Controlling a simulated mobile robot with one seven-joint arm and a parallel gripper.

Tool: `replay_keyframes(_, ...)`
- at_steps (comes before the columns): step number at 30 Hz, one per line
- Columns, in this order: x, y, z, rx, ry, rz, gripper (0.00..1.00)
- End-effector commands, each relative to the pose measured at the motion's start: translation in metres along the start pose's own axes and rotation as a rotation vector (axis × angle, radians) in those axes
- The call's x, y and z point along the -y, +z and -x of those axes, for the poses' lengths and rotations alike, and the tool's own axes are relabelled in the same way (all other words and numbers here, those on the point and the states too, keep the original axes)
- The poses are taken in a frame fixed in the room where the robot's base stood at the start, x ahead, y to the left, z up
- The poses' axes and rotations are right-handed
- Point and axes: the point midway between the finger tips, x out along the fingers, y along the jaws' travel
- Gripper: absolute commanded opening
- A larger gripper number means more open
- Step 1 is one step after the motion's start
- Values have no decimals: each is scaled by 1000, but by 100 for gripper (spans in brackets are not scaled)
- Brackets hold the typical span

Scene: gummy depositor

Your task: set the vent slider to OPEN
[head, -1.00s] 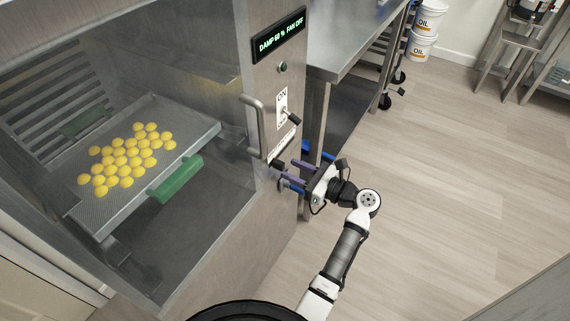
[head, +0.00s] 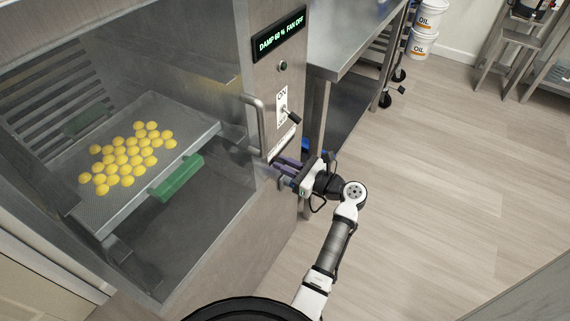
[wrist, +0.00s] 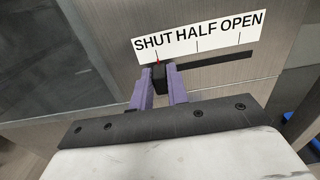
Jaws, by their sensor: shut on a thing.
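The vent slider's black knob (wrist: 159,79) sits at the left end of its dark slot (wrist: 215,62). Its small red pointer is at the SHUT mark of the white label (wrist: 198,36), which reads SHUT, HALF, OPEN from left to right. My gripper (wrist: 157,73) has its two purple fingers on either side of the knob and is shut on it. In the head view my gripper (head: 274,163) is against the cabinet's front panel, just below the slider label (head: 283,145). The knob is hidden there by the fingers.
A vertical door handle (head: 258,125) stands left of the slider. A switch with a black lever (head: 292,117) and a display reading DAMP 60 % FAN OFF (head: 279,35) are above. A steel table (head: 350,50) stands to the right; the floor right of my arm is clear.

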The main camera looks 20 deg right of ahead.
Motion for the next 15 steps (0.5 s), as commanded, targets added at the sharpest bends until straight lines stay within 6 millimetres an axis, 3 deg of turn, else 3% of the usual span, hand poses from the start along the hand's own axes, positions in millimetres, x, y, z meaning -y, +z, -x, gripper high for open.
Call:
replay_keyframes(8,8,1,0,0,-1,0,0)
replay_keyframes(15,54,1,0,-1,-2,1,0)
